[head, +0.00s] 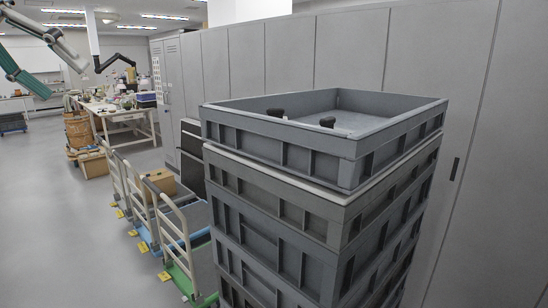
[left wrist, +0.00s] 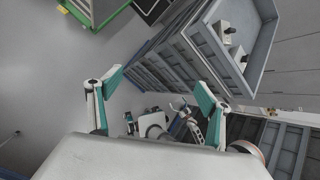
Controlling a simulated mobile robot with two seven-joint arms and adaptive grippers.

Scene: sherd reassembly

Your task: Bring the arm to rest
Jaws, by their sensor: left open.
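My left gripper (head: 62,80) shows at the upper left of the head view, its white and teal fingers spread and nothing between them. In the left wrist view the two teal-padded fingers of my left gripper (left wrist: 160,78) stand wide apart over grey floor, touching nothing. It is well away from the tray in the head view.
Grey lockers (head: 345,50) line the back. A cluttered table (head: 128,115) is farther off.

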